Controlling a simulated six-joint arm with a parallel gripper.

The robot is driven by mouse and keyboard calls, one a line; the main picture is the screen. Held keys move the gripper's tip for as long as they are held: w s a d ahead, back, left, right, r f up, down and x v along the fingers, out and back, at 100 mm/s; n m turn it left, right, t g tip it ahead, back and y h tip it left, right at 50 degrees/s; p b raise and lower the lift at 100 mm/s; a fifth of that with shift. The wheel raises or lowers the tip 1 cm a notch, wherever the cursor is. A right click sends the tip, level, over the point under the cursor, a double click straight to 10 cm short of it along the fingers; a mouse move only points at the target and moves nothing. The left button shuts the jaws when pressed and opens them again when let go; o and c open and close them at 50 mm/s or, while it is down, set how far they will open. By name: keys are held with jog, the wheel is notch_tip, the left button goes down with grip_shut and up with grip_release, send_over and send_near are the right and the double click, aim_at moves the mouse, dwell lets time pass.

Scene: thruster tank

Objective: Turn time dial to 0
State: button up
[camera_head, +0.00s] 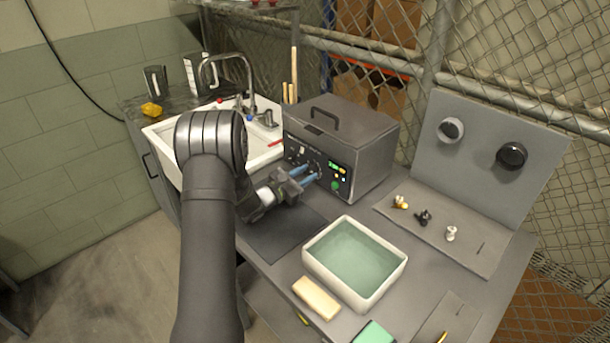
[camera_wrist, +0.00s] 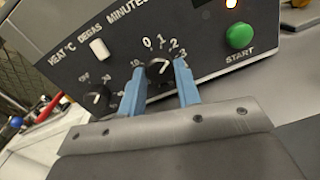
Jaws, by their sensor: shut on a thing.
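The grey cleaner box (camera_head: 345,145) has a dark front panel. On that panel, the time dial (camera_wrist: 158,68) is a black knob under the word MINUTES, with 0, 1, 2 and 3 marked around it. Its white pointer appears to lean up and right, around 1 or 2; the exact mark is hard to tell. My gripper (camera_wrist: 158,74) has its two blue fingers on either side of the knob, shut on it. In the head view my gripper (camera_head: 305,177) reaches the panel from the left, and its fingers partly hide the dial.
The heat dial (camera_wrist: 97,97) and a white degas switch (camera_wrist: 99,49) lie left of the time dial. A green start button (camera_wrist: 239,36) is to the right. A water-filled white tray (camera_head: 312,272) stands in front of the box, and a sink (camera_head: 160,135) is behind left.

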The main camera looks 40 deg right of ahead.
jog(key=n, duration=0.5)
jog(key=shift+f+n, duration=0.1)
jog(key=shift+n, duration=0.3)
jog(key=n, duration=0.6)
jog(key=shift+t, duration=0.4)
jog(key=shift+s, duration=0.1)
jog(key=o, duration=1)
jog(key=shift+a, duration=0.1)
jog(key=a, duration=0.7)
jog(key=shift+a+f, duration=0.1)
jog(key=shift+a, duration=0.1)
